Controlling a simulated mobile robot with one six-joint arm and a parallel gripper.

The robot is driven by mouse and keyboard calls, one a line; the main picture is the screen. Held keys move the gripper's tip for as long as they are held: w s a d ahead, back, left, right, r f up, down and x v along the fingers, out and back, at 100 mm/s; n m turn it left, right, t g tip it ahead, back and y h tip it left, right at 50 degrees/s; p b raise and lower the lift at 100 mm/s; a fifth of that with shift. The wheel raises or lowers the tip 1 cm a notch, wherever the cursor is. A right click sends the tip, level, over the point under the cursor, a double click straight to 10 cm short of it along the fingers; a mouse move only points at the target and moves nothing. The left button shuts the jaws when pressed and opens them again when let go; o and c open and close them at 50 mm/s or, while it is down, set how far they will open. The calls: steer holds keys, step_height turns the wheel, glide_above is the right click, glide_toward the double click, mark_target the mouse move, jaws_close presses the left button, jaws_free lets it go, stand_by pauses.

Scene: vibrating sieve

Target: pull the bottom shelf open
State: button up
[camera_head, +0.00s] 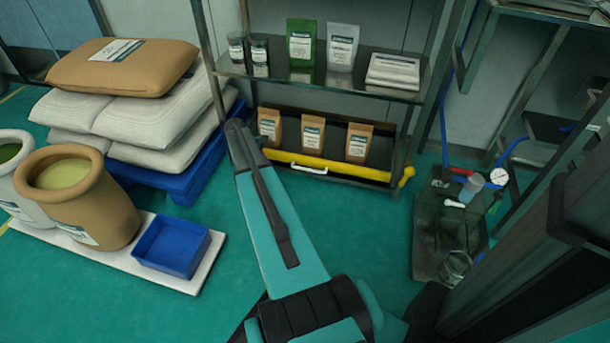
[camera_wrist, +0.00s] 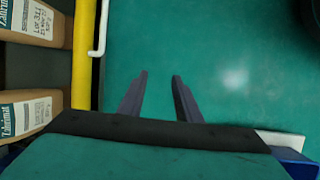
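The bottom shelf of the rack has a yellow front bar (camera_head: 345,170) with a white handle (camera_head: 308,169) on its front. Three brown pouches stand on the shelf behind the bar. In the wrist view the yellow bar (camera_wrist: 82,60) runs along the left, with part of the white handle (camera_wrist: 101,30) at the upper left. My gripper (camera_wrist: 159,76) is open and empty over green floor, to the right of the bar and apart from the handle. In the head view my arm reaches toward the shelf's left end; the fingers are not clearly seen there.
A blue pallet (camera_head: 190,180) with stacked sacks stands left of the rack. A blue bin (camera_head: 171,246) is on a white board at the left. A dark tank (camera_head: 435,245) with a gauge stands at the right. Green floor before the shelf is clear.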

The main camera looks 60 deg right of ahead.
mark_target(308, 169)
steer(key=s+d+r+b, duration=0.2)
steer(key=d+b, duration=0.3)
steer(key=d, duration=1)
steer(key=shift+s+d+r+h, duration=0.2)
steer(key=shift+d+h, duration=0.05)
steer(key=shift+h, duration=0.15)
steer(key=shift+f, duration=0.15)
steer(key=b+x, duration=0.6)
steer(key=x, duration=0.7)
steer(key=shift+s+f, duration=0.2)
steer(key=shift+s, duration=0.05)
